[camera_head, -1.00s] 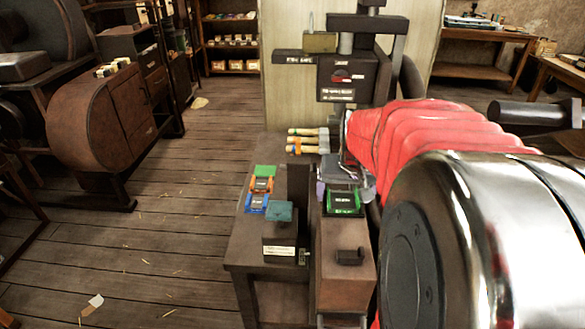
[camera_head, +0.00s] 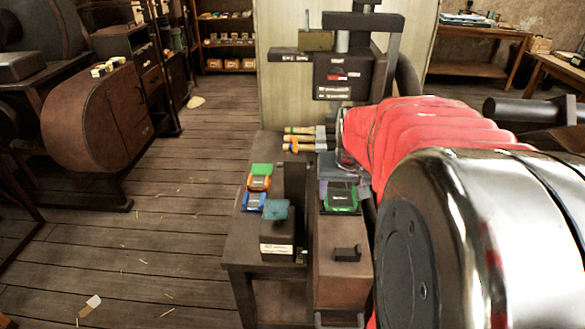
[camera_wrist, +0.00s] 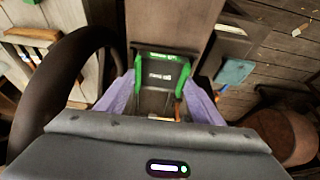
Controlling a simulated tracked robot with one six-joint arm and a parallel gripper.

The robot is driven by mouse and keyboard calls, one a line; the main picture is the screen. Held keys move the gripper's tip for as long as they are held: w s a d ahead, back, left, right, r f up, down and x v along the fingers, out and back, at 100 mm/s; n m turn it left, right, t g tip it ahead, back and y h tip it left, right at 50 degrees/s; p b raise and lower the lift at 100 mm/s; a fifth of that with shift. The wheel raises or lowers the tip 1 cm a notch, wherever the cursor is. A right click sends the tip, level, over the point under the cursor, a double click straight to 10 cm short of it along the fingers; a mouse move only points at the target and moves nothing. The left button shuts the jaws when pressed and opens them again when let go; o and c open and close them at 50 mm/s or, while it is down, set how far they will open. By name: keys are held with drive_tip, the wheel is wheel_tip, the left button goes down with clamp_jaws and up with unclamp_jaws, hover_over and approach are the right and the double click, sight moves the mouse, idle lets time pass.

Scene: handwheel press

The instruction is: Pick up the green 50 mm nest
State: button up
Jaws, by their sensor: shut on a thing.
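The green nest (camera_head: 341,198), a green-edged holder with a dark labelled middle, is at the dark bed below the press head. In the wrist view the green nest (camera_wrist: 161,62) lies between the purple fingers of my gripper (camera_wrist: 160,95). My gripper is shut on it, with one finger at each side. I cannot tell whether the nest touches the bed.
The press head (camera_head: 345,75) stands above and behind. On the side table (camera_head: 240,245) to the left are a green piece (camera_head: 262,170), an orange piece (camera_head: 259,184), a blue piece (camera_head: 254,202) and a teal-topped block (camera_head: 277,210). Wooden-handled tools (camera_head: 303,139) lie behind. A dark curved rim (camera_wrist: 50,85) is close by.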

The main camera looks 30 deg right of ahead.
sight(340, 200)
drive_tip(key=shift+r, duration=0.1)
wheel_tip(340, 200, up, 10)
idle(0.7)
idle(0.4)
drive_tip(key=w+a+f+n, duration=0.1)
drive_tip(key=w+a+f, duration=0.2)
drive_tip(key=w+a, duration=0.9)
drive_tip(key=w+a+f+n+y, duration=0.1)
drive_tip(key=w+a+f+n, duration=0.1)
drive_tip(key=w+a, duration=1.1)
drive_tip(key=shift+a+f+t, duration=0.4)
drive_tip(key=shift+a+f, duration=0.3)
drive_tip(key=shift+a, duration=0.15)
drive_tip(key=shift+s, duration=0.2)
